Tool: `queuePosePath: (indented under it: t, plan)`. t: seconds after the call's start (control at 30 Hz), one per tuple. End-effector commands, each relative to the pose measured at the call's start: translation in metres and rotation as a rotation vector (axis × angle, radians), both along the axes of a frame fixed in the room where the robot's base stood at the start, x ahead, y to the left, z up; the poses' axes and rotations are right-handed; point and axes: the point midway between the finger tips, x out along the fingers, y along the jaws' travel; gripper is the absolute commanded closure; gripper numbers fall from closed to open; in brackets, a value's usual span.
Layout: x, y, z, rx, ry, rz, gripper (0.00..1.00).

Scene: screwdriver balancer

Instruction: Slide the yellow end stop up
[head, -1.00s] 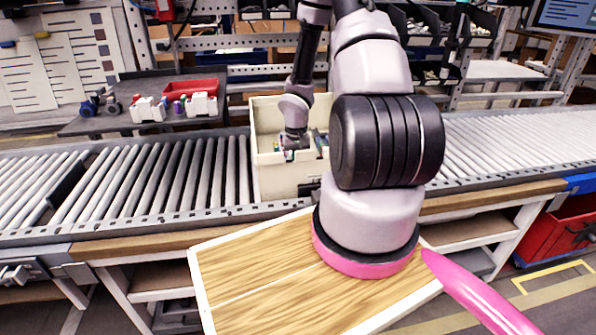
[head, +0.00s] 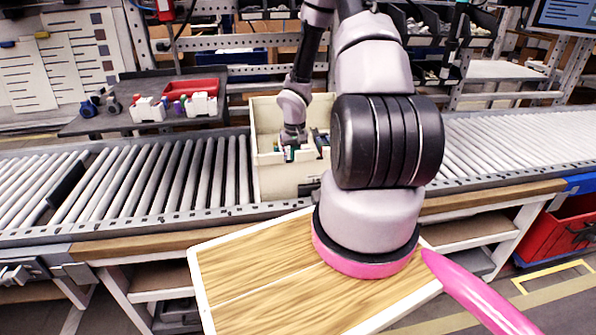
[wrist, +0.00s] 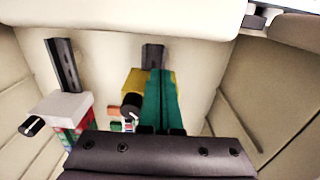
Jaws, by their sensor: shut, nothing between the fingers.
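The yellow end stop (wrist: 134,84) shows in the wrist view in front of the pale bin wall, at the lower end of a dark upright rail (wrist: 152,55). My gripper (wrist: 158,73) has its green fingers shut together and empty. The fingers overlap the yellow end stop in the picture and hide part of it; I cannot tell if they touch it. In the head view my gripper (head: 291,153) is down inside the cream bin (head: 283,182), and the yellow end stop is too small to make out.
In the wrist view a white block with a black knob (wrist: 31,126) stands to the left, below a second dark rail (wrist: 63,65). A black round part (wrist: 131,104) sits close left of the fingers. The bin walls enclose the gripper. A roller conveyor (head: 160,175) runs outside.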

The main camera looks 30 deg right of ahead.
Motion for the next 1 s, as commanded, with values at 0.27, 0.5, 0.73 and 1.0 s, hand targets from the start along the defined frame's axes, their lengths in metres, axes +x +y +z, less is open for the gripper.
queuePosePath:
  t: [0.27,0.5,0.73,1.0]
  plan:
    - [-0.0002,0.0002,0.0002,0.000,-0.001,0.001,1.00]
    - [-0.0005,0.0001,0.0002,0.000,0.000,0.001,1.00]
    - [0.0017,-0.0005,0.0002,0.000,-0.001,0.001,1.00]
    - [0.0055,-0.0017,0.0003,0.000,-0.001,0.001,1.00]
